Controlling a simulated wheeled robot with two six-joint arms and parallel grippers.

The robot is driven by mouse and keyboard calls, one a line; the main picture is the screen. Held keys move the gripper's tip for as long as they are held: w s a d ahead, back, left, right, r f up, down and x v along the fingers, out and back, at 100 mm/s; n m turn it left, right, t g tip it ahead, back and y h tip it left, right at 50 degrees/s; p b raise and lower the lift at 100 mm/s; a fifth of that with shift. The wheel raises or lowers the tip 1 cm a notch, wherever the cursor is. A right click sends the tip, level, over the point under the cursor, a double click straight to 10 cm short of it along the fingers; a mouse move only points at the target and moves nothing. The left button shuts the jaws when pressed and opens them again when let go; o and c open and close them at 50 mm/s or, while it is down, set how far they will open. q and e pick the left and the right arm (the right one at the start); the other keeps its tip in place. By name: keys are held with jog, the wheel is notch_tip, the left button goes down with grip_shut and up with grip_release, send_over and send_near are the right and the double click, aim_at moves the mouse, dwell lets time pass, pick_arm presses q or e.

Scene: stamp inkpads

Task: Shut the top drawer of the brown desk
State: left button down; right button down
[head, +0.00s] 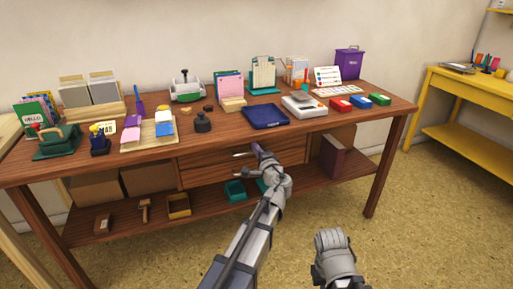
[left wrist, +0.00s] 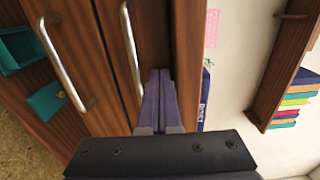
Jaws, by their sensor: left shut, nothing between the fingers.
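The brown desk (head: 345,117) stands against the wall with two drawers, one above the other, under its top. The top drawer (head: 290,153) shows partly behind my left arm; its silver handle (left wrist: 131,48) is clear in the left wrist view. The lower drawer (head: 212,176) has a similar handle (left wrist: 62,65). My left gripper (head: 257,149) is shut and empty, at the top drawer's front. In the left wrist view its fingertips (left wrist: 160,74) are beside the handle, near the desktop edge; I cannot tell whether they touch. Any remaining drawer gap is hard to judge.
A blue inkpad (head: 266,116) lies near the desktop's front edge above the drawers. Teal boxes (head: 235,190) and a yellow box (head: 179,206) are on the lower shelf. A yellow table (head: 470,95) stands at the right. The floor in front is clear.

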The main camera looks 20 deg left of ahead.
pick_arm(q)
jog(key=v, duration=1.3)
pick_arm(e)
jog(key=shift+s+d, duration=0.2)
jog(key=shift+d, duration=0.35)
